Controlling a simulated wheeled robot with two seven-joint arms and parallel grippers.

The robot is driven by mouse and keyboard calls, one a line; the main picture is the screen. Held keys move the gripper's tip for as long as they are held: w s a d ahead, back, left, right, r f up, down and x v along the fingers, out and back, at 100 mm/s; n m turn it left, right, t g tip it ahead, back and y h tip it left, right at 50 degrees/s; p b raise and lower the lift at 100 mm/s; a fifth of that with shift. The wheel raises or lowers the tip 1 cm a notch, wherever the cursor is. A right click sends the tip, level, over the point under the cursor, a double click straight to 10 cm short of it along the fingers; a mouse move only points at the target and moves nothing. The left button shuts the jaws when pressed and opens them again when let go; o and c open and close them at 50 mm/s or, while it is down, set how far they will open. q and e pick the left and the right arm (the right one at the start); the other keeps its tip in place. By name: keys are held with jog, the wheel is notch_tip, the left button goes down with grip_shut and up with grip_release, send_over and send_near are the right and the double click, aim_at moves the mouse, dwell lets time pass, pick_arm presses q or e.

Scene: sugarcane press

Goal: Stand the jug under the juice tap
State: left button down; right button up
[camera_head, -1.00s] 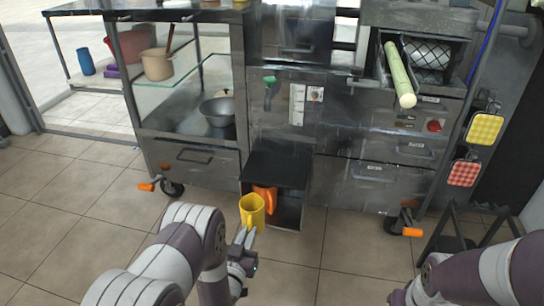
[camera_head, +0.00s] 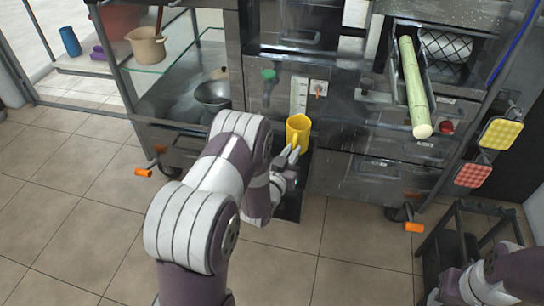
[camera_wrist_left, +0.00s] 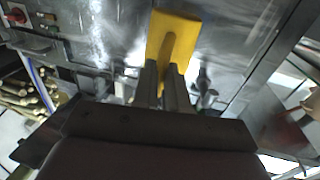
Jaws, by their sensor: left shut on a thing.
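The yellow jug (camera_head: 299,128) is upright in front of the steel press, held by its handle in my left gripper (camera_head: 291,157). In the left wrist view the jug (camera_wrist_left: 172,40) is beyond the shut fingers (camera_wrist_left: 161,82), its handle between them. A green tap (camera_head: 269,76) is on the press front, above and left of the jug. The jug is in the air, apart from the tap in the picture. My right gripper (camera_head: 448,290) is at the lower right edge, its fingers not clear.
A dark stand (camera_head: 290,205) is low at the press, mostly hidden by my left arm. A metal bowl (camera_head: 213,95) is on the lower shelf at left. A green cane (camera_head: 413,90) lies in the feed chute. A dark rack (camera_head: 470,235) stands at right. Open tiled floor is in front.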

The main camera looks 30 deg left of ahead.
pick_arm(q)
jog(key=a+f+b, duration=0.1)
jog(key=a+f, duration=0.1)
jog(key=a, duration=0.1)
jog(key=a+f+b, duration=0.1)
jog(key=a+f, duration=0.1)
jog(key=a, duration=0.1)
jog(key=a+f+b, duration=0.2)
jog(key=a, duration=0.2)
jog(key=shift+w+a+f, duration=0.1)
jog(key=shift+w+f, duration=0.05)
jog(key=shift+f, duration=0.2)
jog(key=shift+a+f, duration=0.15)
jog(key=shift+f, duration=0.2)
notch_tip(320, 180, down, 4)
jog(key=b, duration=0.2)
jog(key=shift+r+b, duration=0.25)
jog(key=shift+b, duration=0.05)
jog(key=shift+r, duration=0.2)
jog(key=shift+f, duration=0.15)
jog(key=c, duration=1.2)
grip_release()
jog(key=shift+o, duration=0.2)
